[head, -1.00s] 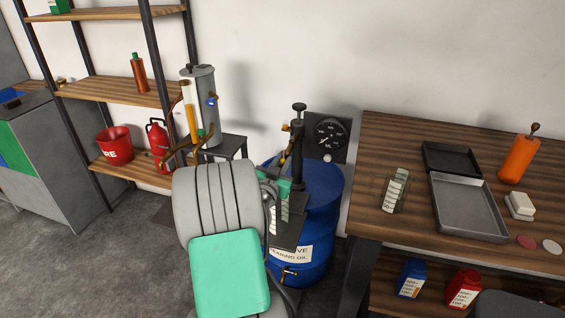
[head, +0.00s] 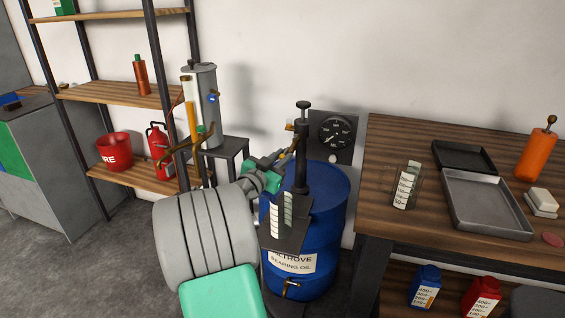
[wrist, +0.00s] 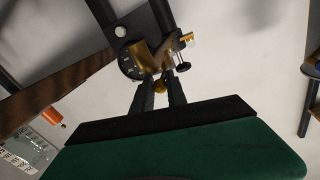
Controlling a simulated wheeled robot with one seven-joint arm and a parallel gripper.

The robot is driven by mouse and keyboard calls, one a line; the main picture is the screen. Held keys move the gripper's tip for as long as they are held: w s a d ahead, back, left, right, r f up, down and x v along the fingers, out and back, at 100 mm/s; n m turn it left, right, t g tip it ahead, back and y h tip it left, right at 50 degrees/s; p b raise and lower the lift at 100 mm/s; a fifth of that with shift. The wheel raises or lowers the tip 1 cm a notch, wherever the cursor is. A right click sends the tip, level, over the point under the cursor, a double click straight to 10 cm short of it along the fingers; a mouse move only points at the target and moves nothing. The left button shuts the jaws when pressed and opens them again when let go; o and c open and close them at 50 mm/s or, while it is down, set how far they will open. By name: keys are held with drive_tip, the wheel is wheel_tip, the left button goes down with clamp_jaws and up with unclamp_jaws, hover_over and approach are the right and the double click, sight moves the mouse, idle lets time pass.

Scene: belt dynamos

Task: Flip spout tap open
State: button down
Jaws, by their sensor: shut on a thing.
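The blue oil drum (head: 317,235) stands at the middle with a dark pump column (head: 301,150) on top. A brass spout (wrist: 150,55) with a small black-headed screw (wrist: 183,66) juts from the column in the wrist view. My gripper (wrist: 160,82) is shut around a small round brass end (wrist: 160,87) just below the spout; it looks like the tap's lever knob. The fingers partly hide it. In the head view my gripper (head: 288,156) reaches the column's left side, where the tap is too small to read clearly.
A measuring glass (head: 276,215) stands on a dark platform in front of the column. A gauge (head: 336,132) is on the wall behind. A wooden bench (head: 395,240) with trays (head: 487,205) is right; a cylinder on a stand (head: 203,105) and shelving are left.

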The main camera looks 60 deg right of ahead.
drive_tip(key=c, duration=1.3)
unclamp_jaws()
drive_tip(key=shift+c, duration=0.2)
drive_tip(key=a, duration=0.8)
drive_tip(key=shift+w, duration=0.25)
drive_tip(key=shift+d, duration=0.1)
